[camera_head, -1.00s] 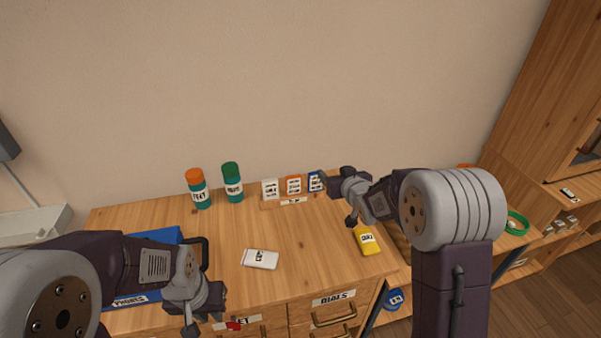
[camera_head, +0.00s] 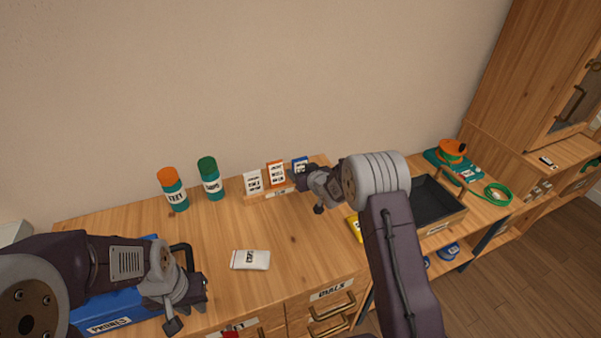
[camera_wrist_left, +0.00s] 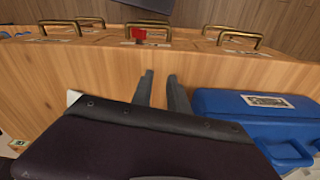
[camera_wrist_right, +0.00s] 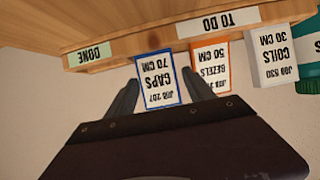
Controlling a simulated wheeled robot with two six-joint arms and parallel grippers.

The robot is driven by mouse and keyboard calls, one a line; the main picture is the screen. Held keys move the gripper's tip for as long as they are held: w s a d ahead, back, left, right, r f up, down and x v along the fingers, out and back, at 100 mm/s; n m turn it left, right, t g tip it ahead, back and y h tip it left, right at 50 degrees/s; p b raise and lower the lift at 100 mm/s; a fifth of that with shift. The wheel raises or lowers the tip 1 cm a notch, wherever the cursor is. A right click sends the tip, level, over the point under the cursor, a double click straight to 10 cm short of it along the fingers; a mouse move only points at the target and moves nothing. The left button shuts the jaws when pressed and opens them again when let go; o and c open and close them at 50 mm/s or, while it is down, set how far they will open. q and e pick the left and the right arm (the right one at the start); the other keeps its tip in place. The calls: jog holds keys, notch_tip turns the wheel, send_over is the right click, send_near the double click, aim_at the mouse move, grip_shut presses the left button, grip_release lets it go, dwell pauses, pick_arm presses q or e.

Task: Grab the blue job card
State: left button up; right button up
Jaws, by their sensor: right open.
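In the right wrist view the blue-bordered card (camera_wrist_right: 158,82) reads CAPS 70 CM. My right gripper (camera_head: 305,177) is open in front of it, and the card shows between its two fingers (camera_wrist_right: 163,84). Whether the fingers touch it I cannot tell. My left gripper (camera_head: 190,304) is open and empty near the desk's front edge; its two fingers (camera_wrist_left: 162,88) stand apart in the left wrist view.
An orange card (camera_head: 276,173) and a white card (camera_head: 253,182) stand beside the blue one. Two teal bottles (camera_head: 211,180) are further left. A white packet (camera_head: 250,260) lies mid-desk. The blue case (camera_head: 110,304) is by my left arm. A dark tray (camera_head: 438,196) is right.

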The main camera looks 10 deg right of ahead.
aim_at(302, 158)
pick_arm(q)
jog(key=shift+s+r, duration=0.1)
pick_arm(e)
jog(key=shift+w+f, duration=0.1)
jog(key=shift+w, duration=0.1)
jog(key=x, duration=0.4)
jog(key=shift+w+f, duration=0.3)
jog(key=shift+s+r, duration=0.1)
jog(key=shift+c, duration=1)
jog(key=c, duration=0.9)
